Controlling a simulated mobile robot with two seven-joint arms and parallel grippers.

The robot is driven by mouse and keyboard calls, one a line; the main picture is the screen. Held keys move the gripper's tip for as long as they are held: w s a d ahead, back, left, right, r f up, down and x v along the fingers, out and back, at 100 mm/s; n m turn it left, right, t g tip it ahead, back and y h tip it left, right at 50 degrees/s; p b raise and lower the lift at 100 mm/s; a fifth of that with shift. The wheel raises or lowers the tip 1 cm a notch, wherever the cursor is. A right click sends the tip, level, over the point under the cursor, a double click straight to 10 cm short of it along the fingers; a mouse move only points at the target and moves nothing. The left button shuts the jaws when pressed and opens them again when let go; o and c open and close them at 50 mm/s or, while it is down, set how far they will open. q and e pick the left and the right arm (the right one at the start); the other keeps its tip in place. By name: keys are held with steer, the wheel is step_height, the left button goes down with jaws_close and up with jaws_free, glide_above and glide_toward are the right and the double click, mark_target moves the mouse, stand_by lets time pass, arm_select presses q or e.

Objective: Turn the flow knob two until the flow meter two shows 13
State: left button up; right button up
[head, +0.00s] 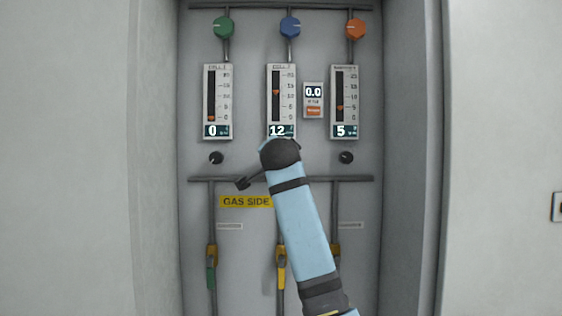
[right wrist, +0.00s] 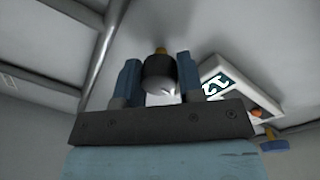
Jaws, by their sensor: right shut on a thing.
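The middle flow meter (head: 281,97), which I take as flow meter two, shows 12 on its lit display, with a red marker in its scale. Its knob is hidden behind my arm in the head view. In the right wrist view a dark round knob (right wrist: 159,74) sits between the two blue fingers of my right gripper (right wrist: 158,84), which is shut on it. The meter's display (right wrist: 220,85) shows tilted beside the fingers. My left gripper is not in view.
The left meter (head: 216,99) shows 0 and the right meter (head: 344,99) shows 5. Dark knobs sit below them, left (head: 216,158) and right (head: 346,157). A small 0.0 display (head: 313,92) stands between meters. Pipes and a yellow GAS SIDE label (head: 243,202) lie below.

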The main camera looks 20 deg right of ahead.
steer(key=shift+m, duration=0.4)
steer(key=o, duration=0.9)
steer(key=shift+d, duration=0.1)
steer(key=b+v, duration=0.3)
steer(key=v, duration=1.1)
